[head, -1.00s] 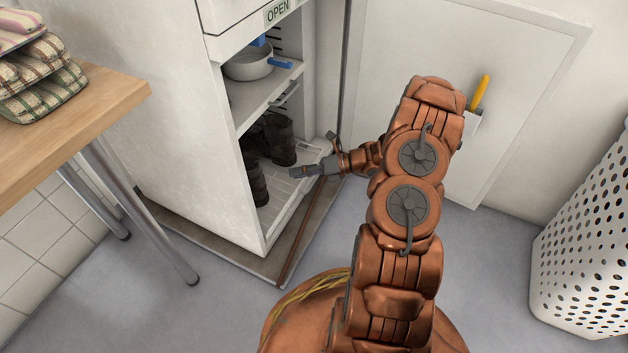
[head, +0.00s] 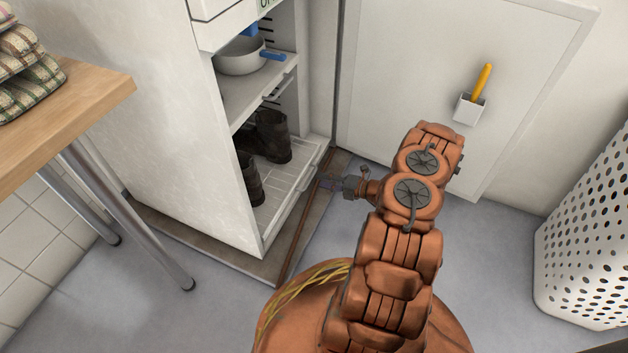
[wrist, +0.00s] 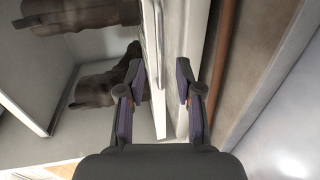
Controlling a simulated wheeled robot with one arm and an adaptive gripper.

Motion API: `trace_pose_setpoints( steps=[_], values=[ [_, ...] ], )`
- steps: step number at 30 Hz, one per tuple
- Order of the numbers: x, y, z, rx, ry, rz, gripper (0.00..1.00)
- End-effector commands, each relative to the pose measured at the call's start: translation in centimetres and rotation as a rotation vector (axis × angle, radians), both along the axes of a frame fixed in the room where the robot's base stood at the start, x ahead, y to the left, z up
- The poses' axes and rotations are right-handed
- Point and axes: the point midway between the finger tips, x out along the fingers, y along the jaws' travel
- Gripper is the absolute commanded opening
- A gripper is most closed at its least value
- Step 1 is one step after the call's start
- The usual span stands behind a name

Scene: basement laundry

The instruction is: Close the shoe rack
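The shoe rack (head: 289,187) is a white slatted pull-out shelf low in the white cabinet. It holds dark boots (head: 270,140). My gripper (head: 328,183) is beside the rack's front edge, on its right. In the wrist view my gripper (wrist: 160,78) has its two fingers apart, with nothing held between them. The rack's white front edge (wrist: 158,60) runs in the gap between the fingers in that view, and the boots (wrist: 105,80) lie left of it. I cannot tell whether a finger touches the rack.
The white cabinet (head: 190,140) has an upper shelf with a white pot (head: 240,57). The opened door (head: 420,70) at right carries a small holder with a yellow-handled thing (head: 482,82). A wooden table (head: 80,105) stands left, a perforated basket (head: 585,235) right. Floor between is clear.

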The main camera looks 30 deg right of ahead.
Motion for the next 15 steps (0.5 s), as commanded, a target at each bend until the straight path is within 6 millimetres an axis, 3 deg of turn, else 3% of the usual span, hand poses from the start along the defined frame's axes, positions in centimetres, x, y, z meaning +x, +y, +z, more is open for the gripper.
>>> trace_pose_setpoints(
  steps=[7,15],
  values=[
    [2.8,1.6,-0.9,-0.001,-0.002,0.000,0.35],
    [3.9,2.2,-1.0,-0.002,-0.002,-0.002,0.35]
  ],
)
